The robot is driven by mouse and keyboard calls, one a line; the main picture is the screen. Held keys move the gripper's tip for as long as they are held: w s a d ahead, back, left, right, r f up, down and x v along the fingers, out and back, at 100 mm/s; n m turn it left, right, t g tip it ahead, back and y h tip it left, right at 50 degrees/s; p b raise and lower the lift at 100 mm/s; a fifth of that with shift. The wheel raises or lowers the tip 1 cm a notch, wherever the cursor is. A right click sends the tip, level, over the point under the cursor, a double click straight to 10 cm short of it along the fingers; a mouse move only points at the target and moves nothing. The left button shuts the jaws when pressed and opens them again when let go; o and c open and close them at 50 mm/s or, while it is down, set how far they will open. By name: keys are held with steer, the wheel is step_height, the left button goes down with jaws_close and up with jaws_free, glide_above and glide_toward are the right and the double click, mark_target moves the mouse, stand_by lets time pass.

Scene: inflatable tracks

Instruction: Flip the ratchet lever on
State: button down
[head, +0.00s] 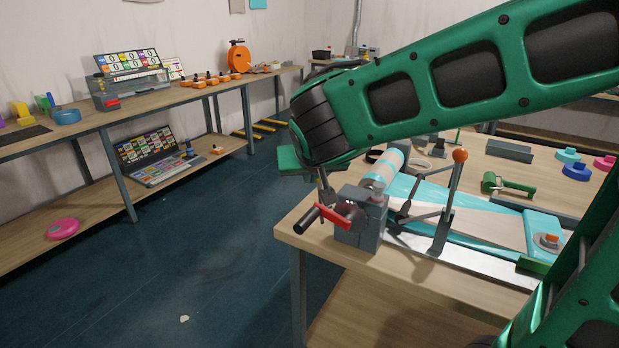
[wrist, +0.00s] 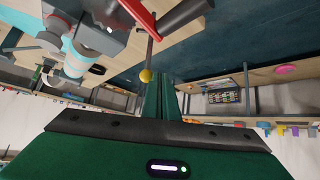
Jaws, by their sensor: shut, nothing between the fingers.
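A grey winch block (head: 360,222) sits at the near left corner of the wooden table. It bears a red crank arm with a black grip (head: 307,220). A thin rod (head: 325,186) rises from it, and its top is hidden behind my wrist; it looks like the ratchet lever. In the wrist view a thin rod with a yellow ball knob (wrist: 145,76) stands close to my fingers, slightly left of them. I cannot tell whether they touch. My gripper (wrist: 162,84) is shut and empty; in the head view its green end (head: 289,160) shows above and left of the block.
A roller with teal and cream fabric (head: 385,172) lies beside the block. A tall lever with an orange ball (head: 460,156) stands to the right. A green tool (head: 508,186) lies farther back. The floor left of the table is open, with a shelf bench (head: 130,122) beyond.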

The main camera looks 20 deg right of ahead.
steer(key=shift+r, duration=0.65)
steer(key=shift+a, duration=0.1)
steer(key=s+a+r, duration=0.5)
steer(key=s+r, duration=0.2)
steer(key=shift+s+a, duration=0.15)
steer(key=shift+s, duration=0.25)
